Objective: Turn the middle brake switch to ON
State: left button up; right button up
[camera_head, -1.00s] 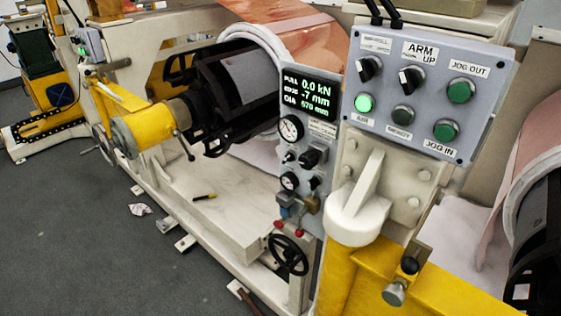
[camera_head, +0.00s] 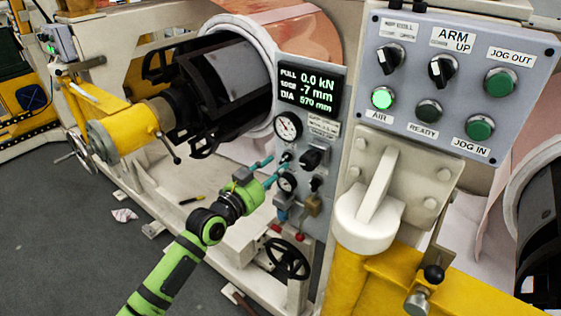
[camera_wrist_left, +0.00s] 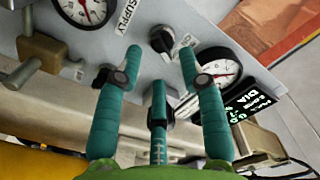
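A narrow grey panel (camera_head: 330,110) carries a large black switch (camera_head: 311,159) between two gauges, near small labels I cannot read. I cannot tell for certain which switch is the middle brake switch or its setting. A small black knob (camera_wrist_left: 163,40) shows between the two outer fingertips. The middle finger covers part of the panel. My right gripper is not in view.
A display (camera_head: 310,90) tops the narrow panel. A larger control box (camera_head: 455,75) with selectors and green buttons is at the upper right. A black handwheel (camera_head: 288,258) is below the panel. A yellow post (camera_head: 345,280) stands right of it. Open floor lies at left.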

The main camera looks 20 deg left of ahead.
aim_at(283, 162)
pick_arm(q)
jog(key=shift+x, duration=1.7)
jog(key=shift+f, duration=0.1)
jog(key=shift+a, duration=0.1)
grip_shut()
